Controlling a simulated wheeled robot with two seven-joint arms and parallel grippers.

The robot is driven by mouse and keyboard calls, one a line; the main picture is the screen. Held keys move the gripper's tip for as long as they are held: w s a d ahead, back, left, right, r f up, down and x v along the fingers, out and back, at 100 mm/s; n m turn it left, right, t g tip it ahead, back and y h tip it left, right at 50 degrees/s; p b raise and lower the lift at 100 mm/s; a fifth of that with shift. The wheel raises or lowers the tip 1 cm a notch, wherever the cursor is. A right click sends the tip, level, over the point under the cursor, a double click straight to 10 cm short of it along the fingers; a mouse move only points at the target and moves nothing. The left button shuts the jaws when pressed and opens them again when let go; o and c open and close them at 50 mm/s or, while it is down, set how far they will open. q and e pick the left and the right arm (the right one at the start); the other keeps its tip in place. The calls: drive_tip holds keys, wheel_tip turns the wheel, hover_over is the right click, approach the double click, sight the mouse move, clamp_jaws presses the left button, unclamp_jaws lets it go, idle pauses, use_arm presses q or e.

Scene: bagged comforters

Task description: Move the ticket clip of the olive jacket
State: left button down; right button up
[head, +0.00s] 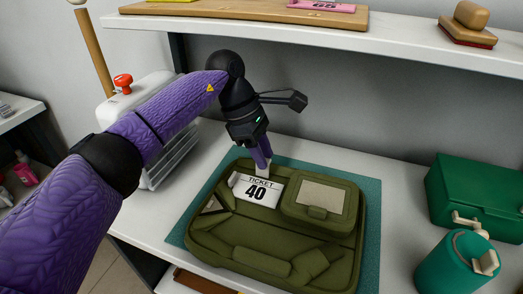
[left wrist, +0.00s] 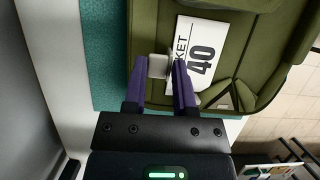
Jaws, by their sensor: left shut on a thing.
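The olive jacket (head: 240,252) lies folded flat on a teal mat (head: 371,215) and shows as a green shape in the left wrist view (left wrist: 237,60). A white ticket marked 40 (head: 257,191) lies on its upper left part; it also shows in the left wrist view (left wrist: 203,50). A small pale ticket clip (left wrist: 158,66) sits at the ticket's edge, between my fingertips. My left gripper (head: 262,160) points down at the jacket's far edge and is shut on the clip. Its fingers partly hide the clip in the head view. My right gripper is not in view.
A green box (head: 478,190) and a teal canister (head: 450,265) stand at the right of the white table. A white device with a red knob (head: 123,80) stands at the left, near my left arm. A shelf (head: 350,38) hangs above the back.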

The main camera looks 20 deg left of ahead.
use_arm(q)
drive_tip(key=shift+c, duration=2.4)
unclamp_jaws()
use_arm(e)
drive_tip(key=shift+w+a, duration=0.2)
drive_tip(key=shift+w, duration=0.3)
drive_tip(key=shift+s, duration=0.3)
